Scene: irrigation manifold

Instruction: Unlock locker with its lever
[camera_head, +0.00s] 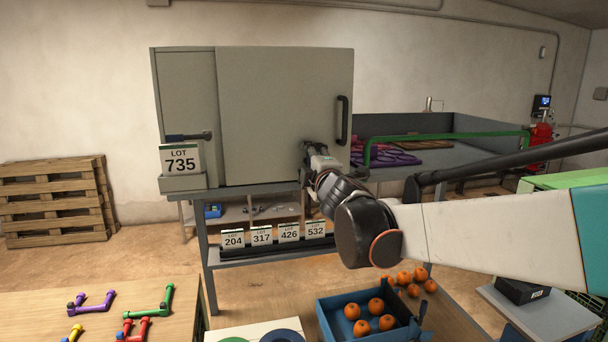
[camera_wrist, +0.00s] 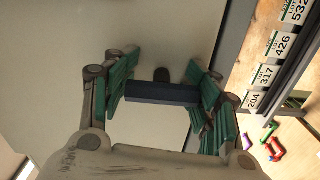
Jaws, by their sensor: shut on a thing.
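The grey locker (camera_head: 285,110) stands on a metal bench, with its door flush and a black vertical handle (camera_head: 343,120) at the door's right side. My gripper (camera_head: 312,152) is at the door's lower right. In the head view my gripper hides this bar. Another dark bar with a round end (camera_head: 190,137) lies level on the narrow left panel, above the LOT 735 sign (camera_head: 181,160).
Lot cards (camera_head: 289,233) line the shelf below. A blue crate of oranges (camera_head: 365,318) and loose oranges (camera_head: 413,280) are in front. Coloured pipe parts (camera_head: 140,318) lie on the left table. Pallets (camera_head: 55,198) stand at the back left.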

